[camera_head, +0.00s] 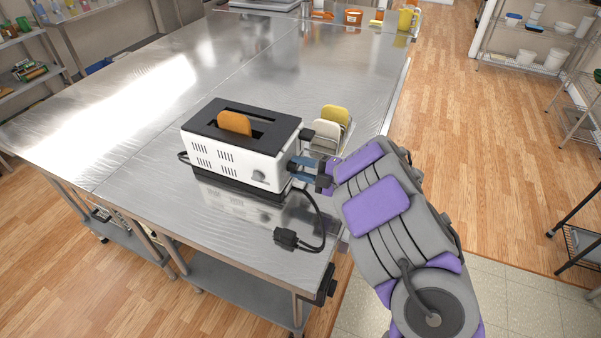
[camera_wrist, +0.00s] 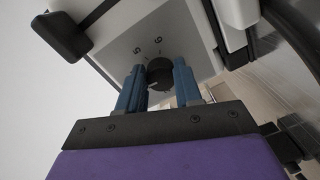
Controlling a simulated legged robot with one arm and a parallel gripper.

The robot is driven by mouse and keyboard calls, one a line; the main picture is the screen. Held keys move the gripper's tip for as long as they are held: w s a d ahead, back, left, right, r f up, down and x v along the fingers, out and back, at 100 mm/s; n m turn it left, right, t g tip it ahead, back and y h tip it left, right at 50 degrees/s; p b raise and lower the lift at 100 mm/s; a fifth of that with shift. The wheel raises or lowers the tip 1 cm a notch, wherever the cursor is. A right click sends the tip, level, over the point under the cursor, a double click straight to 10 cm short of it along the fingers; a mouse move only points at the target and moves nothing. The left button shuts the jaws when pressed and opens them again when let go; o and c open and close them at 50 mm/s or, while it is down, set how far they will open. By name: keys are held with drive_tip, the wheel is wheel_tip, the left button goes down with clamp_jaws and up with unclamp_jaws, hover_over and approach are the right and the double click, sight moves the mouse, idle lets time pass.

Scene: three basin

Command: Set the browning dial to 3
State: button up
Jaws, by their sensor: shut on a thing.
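A white toaster (camera_head: 238,160) with a dark top stands on the steel table, with a brown bread slice (camera_head: 234,123) in its slot. My gripper (camera_head: 303,167) is at the toaster's right end. In the wrist view, my gripper (camera_wrist: 159,84) has its blue fingers on either side of the round black browning dial (camera_wrist: 159,70), shut on it. Printed figures show on the toaster's end panel (camera_wrist: 125,50) above the dial. The dial's pointer setting cannot be read clearly. In the head view, the fingers and the toaster's end largely hide the dial.
The steel table (camera_head: 300,60) has wide clear room behind the toaster. Bread slices (camera_head: 335,117) stand to the toaster's right, close to my gripper. A black power cord with its plug (camera_head: 286,237) lies in front. A black lever (camera_wrist: 61,37) sticks out near the dial.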

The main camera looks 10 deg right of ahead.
drive_tip(key=n, duration=0.5)
drive_tip(key=shift+s+f, duration=0.15)
drive_tip(key=shift+f, duration=0.05)
drive_tip(key=shift+n+t, duration=0.3)
idle(0.3)
drive_tip(key=o, duration=1)
drive_tip(key=shift+r, duration=0.15)
drive_tip(key=shift+o, duration=0.2)
drive_tip(key=shift+d, duration=0.15)
drive_tip(key=p+v, duration=0.3)
drive_tip(key=v, duration=1.4)
drive_tip(key=shift+p, duration=0.35)
